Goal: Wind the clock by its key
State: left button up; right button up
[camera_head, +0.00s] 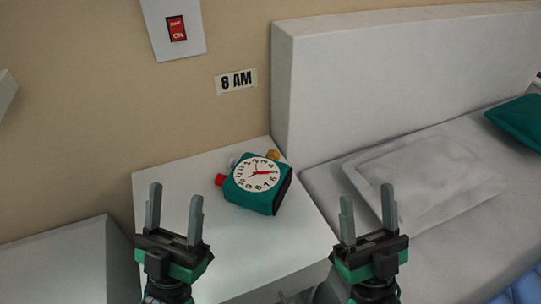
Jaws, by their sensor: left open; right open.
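A teal clock (238,194) with a white round face and red hand sits on the white bedside table, turned at an angle. A red knob (220,180) sticks out at its left side and a yellow piece (272,155) at its upper right. A small whitish piece shows at its upper left edge. I cannot tell which of these, if any, is the key. My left gripper (175,205) is open and empty, in front and left of the clock. My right gripper (367,205) is open and empty, in front and right of it. Neither touches the clock.
The bedside table (170,190) has free surface around the clock. A bed with a white headboard (380,80), pillow (415,180) and green cushion (520,120) stands at the right. A red switch (177,28) and an "8 AM" label (236,81) are on the wall.

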aim_at(273, 154)
jog(key=k+j+z, duration=0.35)
jog(key=k+j, duration=0.65)
jog(key=k, duration=0.1)
